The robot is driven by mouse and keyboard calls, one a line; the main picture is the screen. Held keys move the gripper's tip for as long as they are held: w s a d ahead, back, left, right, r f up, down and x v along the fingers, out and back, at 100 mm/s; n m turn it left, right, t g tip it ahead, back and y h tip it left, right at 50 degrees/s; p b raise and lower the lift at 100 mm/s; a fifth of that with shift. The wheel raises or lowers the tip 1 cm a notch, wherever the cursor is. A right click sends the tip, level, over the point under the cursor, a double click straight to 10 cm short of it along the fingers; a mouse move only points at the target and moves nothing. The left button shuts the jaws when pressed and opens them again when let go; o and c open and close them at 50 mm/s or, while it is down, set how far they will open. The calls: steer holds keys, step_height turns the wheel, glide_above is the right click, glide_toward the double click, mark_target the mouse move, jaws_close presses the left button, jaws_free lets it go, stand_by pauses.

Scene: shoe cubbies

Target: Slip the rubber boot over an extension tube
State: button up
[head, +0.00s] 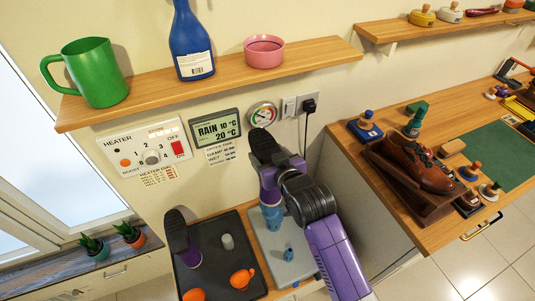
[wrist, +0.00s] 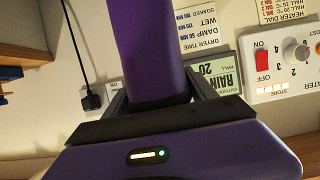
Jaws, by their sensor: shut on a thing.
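A purple rubber boot (head: 269,180) with a black sole is upside down above the light grey tray (head: 298,268). My gripper (head: 277,186) is shut on its shaft from the right. In the wrist view the purple shaft (wrist: 150,50) stands between the two fingers (wrist: 158,100). A blue extension tube (head: 271,216) is directly below the shaft, in line with it. I cannot tell whether the boot's opening is around the tube or just above it. A second boot (head: 183,238) is upside down on the dark tray (head: 212,262). A smaller blue piece (head: 289,255) stands on the grey tray.
A grey peg (head: 227,242) and orange pieces (head: 242,278) are on the dark tray. A wooden shelf (head: 215,78) with a green jug, blue bottle and pink bowl overhangs behind. A workbench (head: 405,208) with a brown shoe (head: 420,168) is to the right.

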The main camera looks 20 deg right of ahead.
steer(key=shift+f+b, duration=0.4)
steer(key=shift+f, duration=0.3)
stand_by(0.6)
steer(key=o, duration=1.8)
steer(key=shift+s, duration=0.15)
steer(key=b+v, duration=0.1)
steer(key=v, duration=0.5)
steer(key=shift+s+r, duration=0.2)
steer(key=shift+s, duration=0.05)
steer(key=shift+s+r, duration=0.2)
steer(key=shift+s, duration=0.25)
